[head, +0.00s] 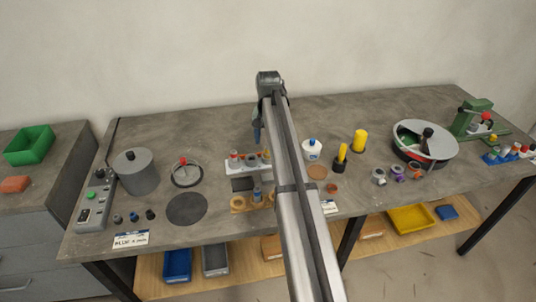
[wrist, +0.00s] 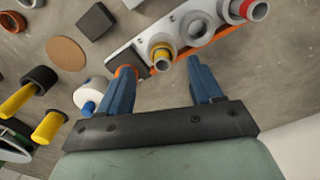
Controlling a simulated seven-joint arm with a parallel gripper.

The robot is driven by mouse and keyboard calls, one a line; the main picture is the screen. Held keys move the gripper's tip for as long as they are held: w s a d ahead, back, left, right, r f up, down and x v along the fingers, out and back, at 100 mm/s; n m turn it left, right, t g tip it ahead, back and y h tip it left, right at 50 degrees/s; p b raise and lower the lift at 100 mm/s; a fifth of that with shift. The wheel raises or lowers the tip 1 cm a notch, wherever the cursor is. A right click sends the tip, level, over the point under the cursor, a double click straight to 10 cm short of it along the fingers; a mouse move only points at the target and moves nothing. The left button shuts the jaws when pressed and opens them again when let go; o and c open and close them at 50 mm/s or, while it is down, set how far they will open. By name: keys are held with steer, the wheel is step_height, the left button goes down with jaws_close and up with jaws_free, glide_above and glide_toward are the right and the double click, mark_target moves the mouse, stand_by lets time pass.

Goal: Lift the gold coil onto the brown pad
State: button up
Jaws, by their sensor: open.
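The gold coil (wrist: 162,52), a pale ring with a yellow band, sits on a white rack (wrist: 122,57) in the wrist view. In the head view the rack (head: 233,169) is partly hidden by my arm. My gripper (wrist: 160,72) is open and empty, with its blue fingertips apart and the coil showing between and just beyond them. In the head view my gripper (head: 257,136) hangs over the back of the rack. The brown pad (wrist: 66,53) is a flat, bare round disc; it also shows right of my arm in the head view (head: 317,172).
A red-banded coil (wrist: 249,10) and a grey ring (wrist: 196,28) share the rack. A white bottle (head: 312,150) with a blue cap stands beside the pad. Yellow-handled tools (head: 359,141), a dark square block (wrist: 96,21) and a grey pot (head: 136,178) stand around.

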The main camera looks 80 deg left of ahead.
steer(key=shift+s+a+f, duration=0.1)
steer(key=shift+f, duration=2.55)
steer(key=c, duration=1.1)
steer(key=shift+r, duration=0.15)
step_height(320, 180, up, 14)
steer(key=shift+r, duration=0.15)
